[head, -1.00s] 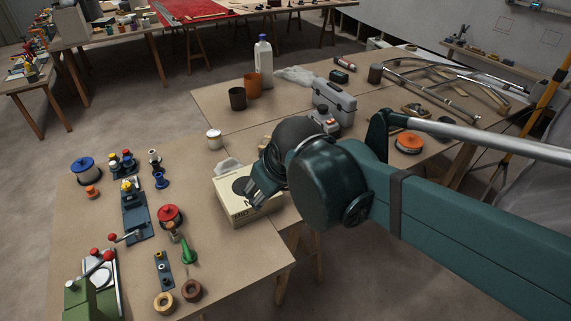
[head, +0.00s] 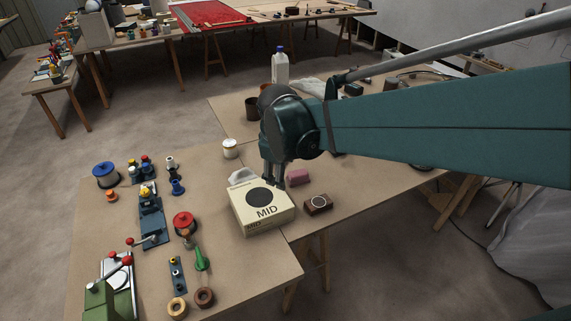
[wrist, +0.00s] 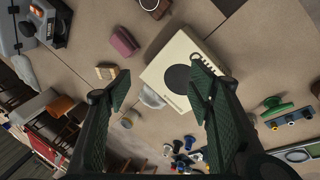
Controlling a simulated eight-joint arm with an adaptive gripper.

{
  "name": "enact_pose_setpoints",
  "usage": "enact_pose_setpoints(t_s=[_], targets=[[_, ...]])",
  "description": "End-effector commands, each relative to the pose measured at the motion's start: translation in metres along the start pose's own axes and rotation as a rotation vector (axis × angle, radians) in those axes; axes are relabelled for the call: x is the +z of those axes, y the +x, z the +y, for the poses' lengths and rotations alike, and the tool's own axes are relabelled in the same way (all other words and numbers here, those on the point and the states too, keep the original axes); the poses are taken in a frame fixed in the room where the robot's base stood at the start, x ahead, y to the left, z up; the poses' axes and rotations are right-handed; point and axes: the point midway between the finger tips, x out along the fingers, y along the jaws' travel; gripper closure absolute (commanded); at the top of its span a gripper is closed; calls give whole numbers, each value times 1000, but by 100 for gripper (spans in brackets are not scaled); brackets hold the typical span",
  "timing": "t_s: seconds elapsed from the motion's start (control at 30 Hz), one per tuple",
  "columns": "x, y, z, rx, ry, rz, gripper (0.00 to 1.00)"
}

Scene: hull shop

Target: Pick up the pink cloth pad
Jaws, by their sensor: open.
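The pink cloth pad (head: 298,177) lies on the table just beyond the cream MID box (head: 264,212). It also shows in the wrist view (wrist: 124,41), up and left of the space between my fingers. My gripper (head: 274,182) points down over the far side of the box, left of the pad. In the wrist view my gripper (wrist: 160,84) is open, with nothing between the fingers but the box and table seen below. The pad is apart from both fingers.
A brown block with a ring (head: 318,204) sits right of the box. A crumpled white item (head: 242,175) and a white tin (head: 230,149) are to its left. A grey toolbox (wrist: 14,30) shows in the wrist view. Several spools and tools fill the left table.

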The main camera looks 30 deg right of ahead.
Motion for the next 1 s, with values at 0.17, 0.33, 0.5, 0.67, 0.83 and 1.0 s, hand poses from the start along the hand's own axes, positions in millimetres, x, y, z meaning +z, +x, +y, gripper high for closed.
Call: enact_pose_setpoints(t_s=[0.17, 0.33, 0.5, 0.67, 0.83, 1.0], targets=[[-9, 13, 20, -8, -88, -44, 48], [-15, 28, 37, -19, -174, -85, 48], [-20, 45, 53, -34, -257, -124, 48], [-25, 62, 67, -51, -336, -161, 48], [-28, 81, 81, -72, -419, -200, 48], [-31, 102, 94, -98, -499, -236, 48]])
